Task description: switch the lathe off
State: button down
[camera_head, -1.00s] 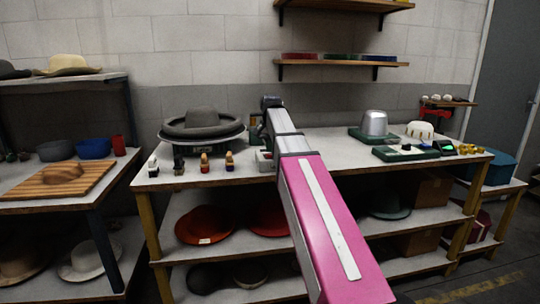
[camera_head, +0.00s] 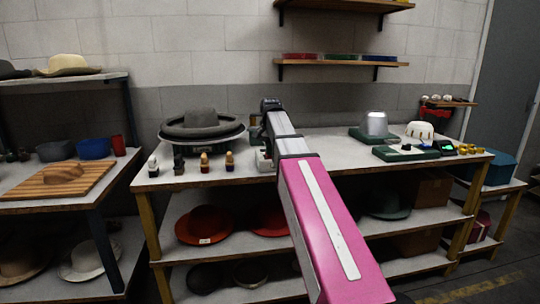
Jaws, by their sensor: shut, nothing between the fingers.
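The lathe (camera_head: 203,147) stands at the back left of the workbench, with a wide round plate and a grey felt hat (camera_head: 198,123) on top. A small pale box (camera_head: 263,159) sits to its right, partly hidden by my arm; I cannot tell whether the lathe's switch is on it. My gripper (camera_head: 257,133) is at the far end of my pink arm, over the bench between the lathe and the box. It is small and dark here, and its fingertips are mostly hidden. It is shut and holds nothing visible. I cannot tell whether it touches anything.
Several small bottles (camera_head: 204,163) line the bench's front left edge. A metal hat block (camera_head: 376,124) on a green base, a white ribbed form (camera_head: 419,130) and a green board (camera_head: 405,153) stand at the right. A wall shelf (camera_head: 342,64) hangs above.

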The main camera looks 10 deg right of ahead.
jog(key=shift+r, duration=3.5)
